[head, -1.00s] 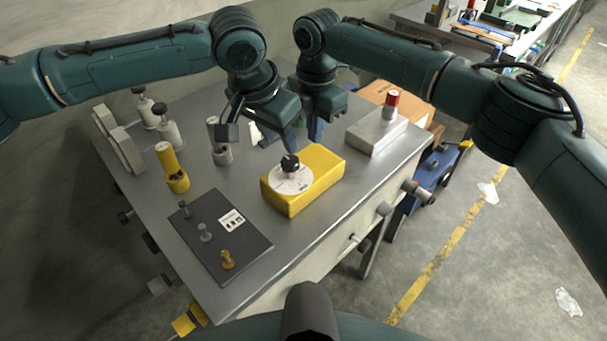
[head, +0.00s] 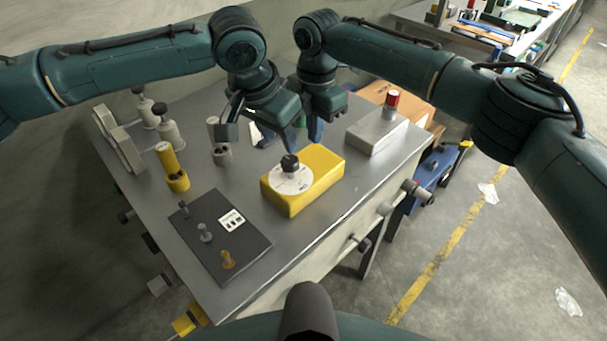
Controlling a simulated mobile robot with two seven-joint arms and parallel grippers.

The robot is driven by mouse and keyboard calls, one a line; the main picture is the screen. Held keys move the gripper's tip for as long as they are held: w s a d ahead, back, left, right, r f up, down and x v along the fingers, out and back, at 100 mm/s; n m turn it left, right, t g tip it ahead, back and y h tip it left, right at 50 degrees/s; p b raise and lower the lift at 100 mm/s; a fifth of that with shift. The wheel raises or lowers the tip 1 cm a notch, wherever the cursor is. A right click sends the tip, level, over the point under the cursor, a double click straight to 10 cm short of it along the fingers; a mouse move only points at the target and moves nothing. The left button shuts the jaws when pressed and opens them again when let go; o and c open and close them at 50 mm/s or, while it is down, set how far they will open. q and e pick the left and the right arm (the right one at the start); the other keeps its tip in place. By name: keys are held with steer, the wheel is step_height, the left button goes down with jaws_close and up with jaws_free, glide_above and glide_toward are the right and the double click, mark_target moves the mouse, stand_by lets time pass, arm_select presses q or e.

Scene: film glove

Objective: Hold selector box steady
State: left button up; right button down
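The selector box is a yellow block (head: 318,170) on the grey table, with a white round dial (head: 292,181) and a black knob (head: 290,162) on its top. My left gripper (head: 257,138) is above the table behind and left of the box. Its two fingers are spread apart with nothing visible between them, and the right-hand finger comes down close behind the knob; I cannot tell whether it touches. My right gripper (head: 315,128) points down behind the box's back edge. Its fingers are partly hidden, so its opening and any contact with the box are unclear.
A grey box with a red-topped post (head: 391,105) stands to the right. A dark plate with several pegs (head: 222,240) lies at front left. Yellow (head: 172,168) and grey cylinders stand at left. The table (head: 310,235) is bare in front of the box.

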mark_target(314, 163)
steer(key=shift+f, duration=0.7)
stand_by(0.4)
steer(key=shift+f, duration=0.35)
steer(key=shift+f, duration=0.2)
steer(key=shift+f, duration=0.75)
steer(key=shift+f, duration=0.25)
stand_by(0.3)
steer(key=shift+f, duration=0.75)
steer(key=shift+s+f, duration=0.15)
steer(key=shift+f, duration=0.15)
stand_by(1.4)
